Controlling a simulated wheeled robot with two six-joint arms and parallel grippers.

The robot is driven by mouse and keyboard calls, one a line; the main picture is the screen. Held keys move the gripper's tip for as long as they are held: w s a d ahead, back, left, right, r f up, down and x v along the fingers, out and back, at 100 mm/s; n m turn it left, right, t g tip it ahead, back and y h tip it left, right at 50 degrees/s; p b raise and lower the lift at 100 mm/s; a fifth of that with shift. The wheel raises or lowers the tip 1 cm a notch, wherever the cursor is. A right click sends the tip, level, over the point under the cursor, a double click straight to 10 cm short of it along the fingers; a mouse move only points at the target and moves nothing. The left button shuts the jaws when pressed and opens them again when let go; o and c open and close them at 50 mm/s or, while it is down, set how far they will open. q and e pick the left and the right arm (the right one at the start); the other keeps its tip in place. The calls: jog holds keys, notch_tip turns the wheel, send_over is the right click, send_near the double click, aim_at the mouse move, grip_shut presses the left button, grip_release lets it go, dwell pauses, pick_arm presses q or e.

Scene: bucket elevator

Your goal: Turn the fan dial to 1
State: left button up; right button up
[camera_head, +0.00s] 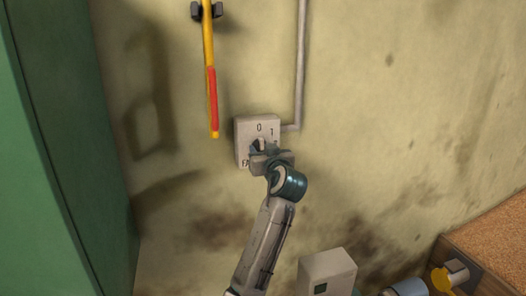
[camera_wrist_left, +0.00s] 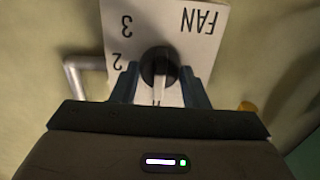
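The fan dial is a black round knob (camera_wrist_left: 160,66) with a white pointer, on a light switch plate (camera_head: 243,130) on the wall. The pointer runs toward the gripper palm, which appears to be the 0 side. My left gripper (camera_head: 262,150) is at the plate. In the left wrist view its open fingers (camera_wrist_left: 160,72) stand on both sides of the knob; I cannot tell whether they touch it. My right gripper is not in view.
A yellow and red bar (camera_head: 211,85) hangs on the wall above left of the plate. A grey pipe (camera_head: 301,65) runs up from the plate. A green cabinet (camera_head: 65,150) stands at left. A grey box (camera_head: 327,273) and a brown-topped crate (camera_head: 495,240) are at lower right.

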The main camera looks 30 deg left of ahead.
pick_arm(q)
jog(key=shift+m, duration=0.3)
jog(key=shift+m+p, duration=0.45)
jog(key=shift+m, duration=0.45)
jog(key=m+p, duration=0.2)
jog(key=m, duration=0.2)
jog(key=shift+r+m, duration=0.1)
jog(key=shift+m, duration=0.2)
jog(key=shift+m+p, duration=0.6)
jog(key=shift+m, duration=0.3)
jog(key=o, duration=1)
jog(key=shift+c, duration=0.2)
